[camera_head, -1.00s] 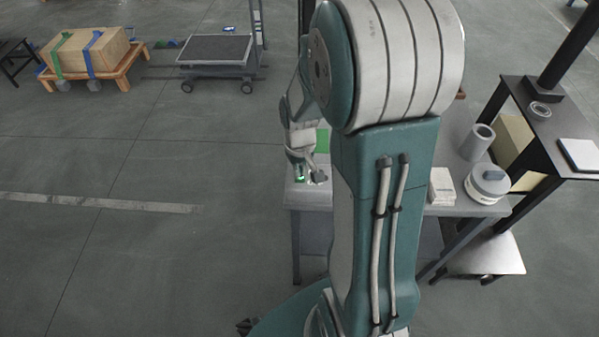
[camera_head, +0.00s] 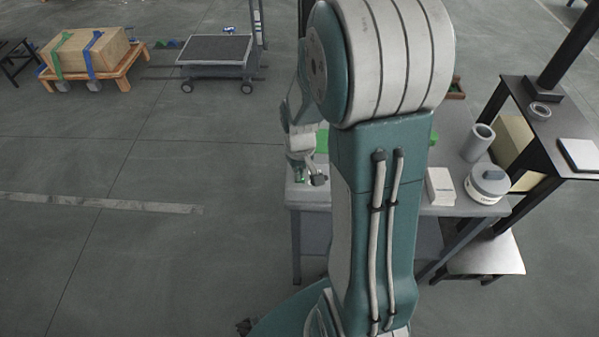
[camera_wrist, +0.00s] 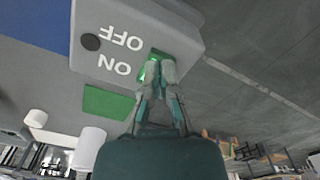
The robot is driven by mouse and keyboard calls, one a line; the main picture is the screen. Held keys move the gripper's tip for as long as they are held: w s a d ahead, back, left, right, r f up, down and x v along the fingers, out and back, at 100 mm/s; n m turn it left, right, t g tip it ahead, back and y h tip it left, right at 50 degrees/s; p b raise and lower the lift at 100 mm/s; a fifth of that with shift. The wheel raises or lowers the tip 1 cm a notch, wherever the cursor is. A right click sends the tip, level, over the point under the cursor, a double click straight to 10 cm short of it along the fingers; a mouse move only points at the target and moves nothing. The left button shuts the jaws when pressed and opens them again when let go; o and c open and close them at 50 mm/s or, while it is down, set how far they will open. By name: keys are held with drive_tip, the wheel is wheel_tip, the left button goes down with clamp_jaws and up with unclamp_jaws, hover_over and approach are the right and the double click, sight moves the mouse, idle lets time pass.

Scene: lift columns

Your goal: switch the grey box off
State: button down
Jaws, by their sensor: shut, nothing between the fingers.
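The grey box (camera_wrist: 180,40) fills the top of the wrist view, with upside-down white OFF and ON lettering and a dark round spot (camera_wrist: 91,42). A green switch (camera_wrist: 158,52) sits in its face beside the lettering. My gripper (camera_wrist: 160,70) is shut and empty, its fingertips at the switch and partly covering it. Whether they touch it, and which way the switch is set, I cannot tell. In the head view my gripper (camera_head: 308,179) is over the near left corner of the table; the box is hard to make out there.
The grey table (camera_head: 465,203) carries a white stack (camera_head: 440,187), a round white container (camera_head: 487,184) and a grey cylinder (camera_head: 478,142). A dark stand (camera_head: 540,120) is at right. A cart (camera_head: 215,52) and a carton (camera_head: 85,52) stand far back. The left floor is clear.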

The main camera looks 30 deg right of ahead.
drive_tip(key=shift+r, duration=3.5)
drive_tip(key=shift+a+r, duration=0.15)
drive_tip(key=shift+r, duration=0.05)
drive_tip(key=s+a+r+t, duration=0.5)
drive_tip(key=s+a+r, duration=0.5)
drive_tip(key=s+r, duration=0.2)
wheel_tip(320, 180, up, 3)
drive_tip(key=shift+s+a+f+n+t, duration=0.15)
drive_tip(key=shift+s+a+n+t, duration=0.15)
drive_tip(key=shift+n, duration=0.1)
